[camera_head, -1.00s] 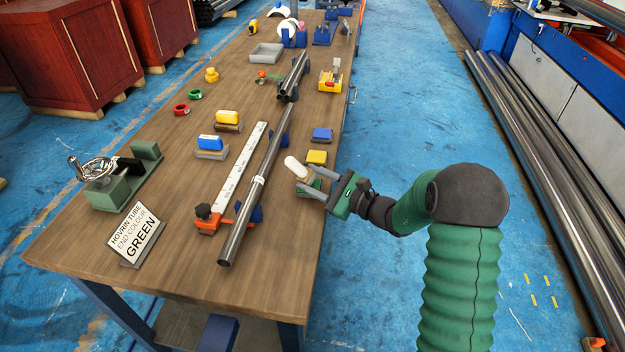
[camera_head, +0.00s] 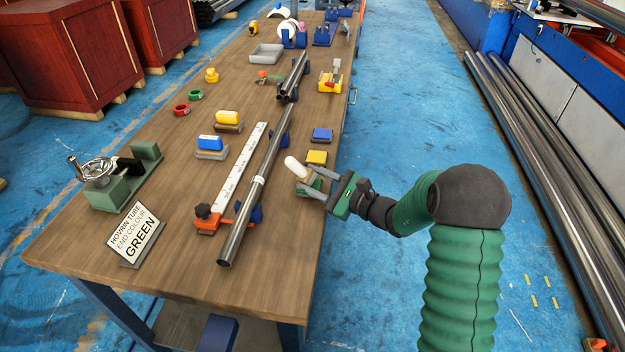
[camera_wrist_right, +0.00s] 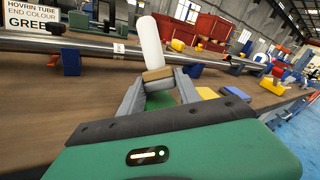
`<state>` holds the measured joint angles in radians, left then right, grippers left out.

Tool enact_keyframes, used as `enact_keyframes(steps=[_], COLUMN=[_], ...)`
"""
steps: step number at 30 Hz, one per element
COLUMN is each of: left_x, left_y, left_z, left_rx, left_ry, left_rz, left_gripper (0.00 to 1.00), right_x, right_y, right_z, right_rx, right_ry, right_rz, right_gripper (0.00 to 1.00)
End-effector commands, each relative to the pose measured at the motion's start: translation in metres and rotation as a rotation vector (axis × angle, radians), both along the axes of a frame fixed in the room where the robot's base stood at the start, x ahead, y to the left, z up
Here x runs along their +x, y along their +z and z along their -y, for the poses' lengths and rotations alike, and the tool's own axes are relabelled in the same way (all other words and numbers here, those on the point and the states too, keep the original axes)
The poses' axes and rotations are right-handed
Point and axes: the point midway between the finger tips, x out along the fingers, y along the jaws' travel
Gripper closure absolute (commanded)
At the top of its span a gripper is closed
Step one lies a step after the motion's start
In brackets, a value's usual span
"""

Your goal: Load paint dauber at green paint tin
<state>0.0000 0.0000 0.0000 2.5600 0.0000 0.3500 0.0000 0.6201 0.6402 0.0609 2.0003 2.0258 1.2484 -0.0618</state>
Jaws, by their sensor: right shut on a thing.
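My right gripper (camera_head: 309,178) is shut on the paint dauber (camera_head: 294,166), which has a white rounded body and a tan block between the fingers. The dauber also shows in the right wrist view (camera_wrist_right: 150,45), tilted slightly. The green paint tin (camera_head: 312,187) is directly under the gripper at the table's right edge, partly hidden by the fingers. Green also shows between the fingers in the right wrist view (camera_wrist_right: 161,100). I cannot tell whether the dauber touches the green. My left gripper is not in view.
A yellow tin (camera_head: 317,157) and a blue tin (camera_head: 322,134) stand farther along the same edge. A long steel tube (camera_head: 250,210) on blue supports lies left of the gripper. A sign (camera_head: 135,235) reads GREEN.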

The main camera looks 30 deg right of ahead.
Motion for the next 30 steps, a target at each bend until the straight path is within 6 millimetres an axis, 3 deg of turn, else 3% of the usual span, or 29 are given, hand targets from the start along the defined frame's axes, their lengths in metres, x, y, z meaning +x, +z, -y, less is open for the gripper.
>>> enact_keyframes(steps=[1, 11, 30], left_x=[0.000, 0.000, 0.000], left_y=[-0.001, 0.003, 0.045], left_z=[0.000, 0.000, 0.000], left_rx=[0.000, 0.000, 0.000], left_ry=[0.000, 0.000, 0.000], left_rz=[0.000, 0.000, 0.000], left_gripper=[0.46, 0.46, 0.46], right_x=[-0.002, -0.003, -0.001], right_y=[-0.009, -0.005, 0.064], right_z=[-0.002, -0.001, 0.000], right_rx=[-0.002, -0.002, -0.003], right_ry=[0.003, 0.003, 0.001], right_rz=[-0.021, -0.021, -0.006], right_gripper=[1.00, 1.00, 1.00])
